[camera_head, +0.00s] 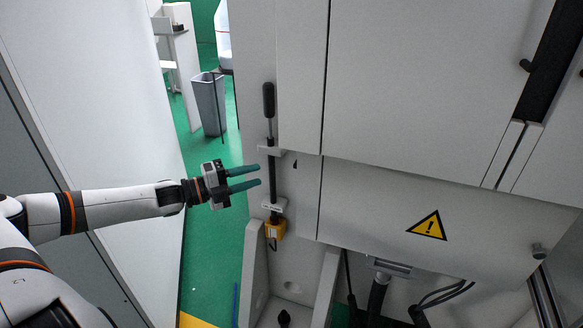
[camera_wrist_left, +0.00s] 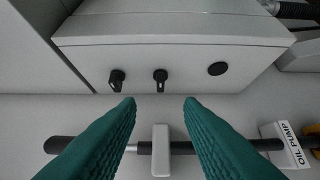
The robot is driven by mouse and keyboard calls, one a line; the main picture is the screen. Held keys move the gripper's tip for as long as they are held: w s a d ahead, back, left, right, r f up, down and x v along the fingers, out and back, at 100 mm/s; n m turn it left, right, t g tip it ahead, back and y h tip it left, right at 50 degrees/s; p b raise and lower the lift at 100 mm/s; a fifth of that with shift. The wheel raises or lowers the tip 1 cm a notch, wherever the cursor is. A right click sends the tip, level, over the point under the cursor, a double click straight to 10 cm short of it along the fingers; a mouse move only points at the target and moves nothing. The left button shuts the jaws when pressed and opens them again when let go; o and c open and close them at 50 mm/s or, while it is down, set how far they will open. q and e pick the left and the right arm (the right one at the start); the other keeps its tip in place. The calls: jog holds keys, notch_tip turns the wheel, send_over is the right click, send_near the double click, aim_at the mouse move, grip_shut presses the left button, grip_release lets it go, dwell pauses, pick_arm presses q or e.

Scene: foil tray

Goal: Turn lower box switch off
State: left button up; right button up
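In the left wrist view a light grey box (camera_wrist_left: 190,45) carries two black rotary switches, a left one (camera_wrist_left: 116,80) and a middle one (camera_wrist_left: 160,79), plus a round black part (camera_wrist_left: 217,69) to their right. The middle switch's handle lies up and down in the picture. My left gripper (camera_wrist_left: 160,102) is open, its two green fingers apart with nothing between them, the middle switch showing beyond the gap. In the head view my left gripper (camera_head: 260,175) points right at the grey machine (camera_head: 300,100), beside a dark upright rod. My right gripper is not in view.
The rod has a black handle (camera_head: 268,100) and a yellow part (camera_head: 275,230) near its bottom. In the wrist view it crosses behind the fingers through a white bracket (camera_wrist_left: 160,150), near an "OIL PUMP" label (camera_wrist_left: 288,147). A grey bin (camera_head: 209,103) stands on the green floor.

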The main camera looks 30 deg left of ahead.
aim_at(294, 165)
pick_arm(q)
jog(key=shift+x, duration=5.85)
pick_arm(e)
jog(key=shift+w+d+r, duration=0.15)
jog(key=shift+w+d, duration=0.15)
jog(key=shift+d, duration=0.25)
pick_arm(q)
jog(key=shift+p, duration=0.35)
grip_shut()
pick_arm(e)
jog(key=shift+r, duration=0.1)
